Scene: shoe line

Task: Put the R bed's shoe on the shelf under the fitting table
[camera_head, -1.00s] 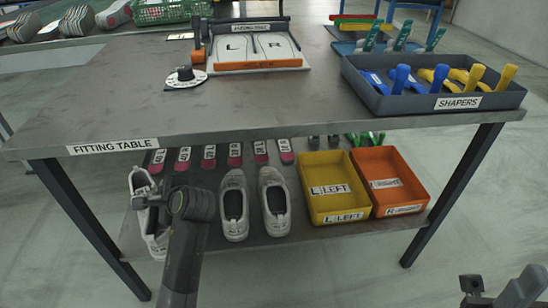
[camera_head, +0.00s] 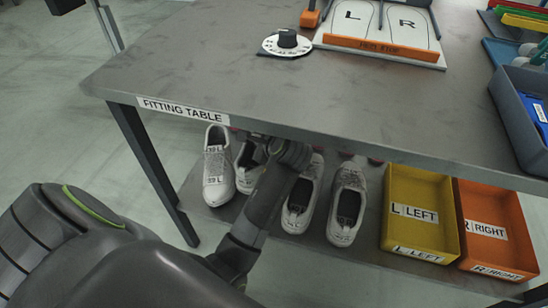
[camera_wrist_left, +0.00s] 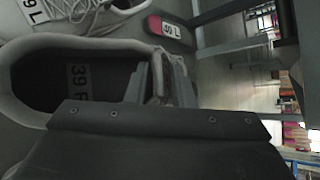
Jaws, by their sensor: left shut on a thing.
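The fitting table (camera_head: 200,65) has a lower shelf (camera_head: 368,243). The plate (camera_head: 425,57) marked L and R on its top shows no shoe on its visible part. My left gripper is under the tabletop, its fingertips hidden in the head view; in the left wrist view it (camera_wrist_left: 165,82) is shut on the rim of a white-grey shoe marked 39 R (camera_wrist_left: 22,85). This shoe (camera_head: 246,165) is partly behind my arm in the head view, at the shelf. I cannot tell whether its sole rests fully. A shoe marked 39 L (camera_head: 216,175) stands just left of it. My right gripper is out of view.
Two white shoes, one (camera_head: 300,200) and another (camera_head: 346,210), stand right of my arm. A yellow LEFT bin (camera_head: 418,230) and an orange RIGHT bin (camera_head: 487,240) fill the shelf's right. The table's front edge and leg (camera_head: 150,165) are close to my arm.

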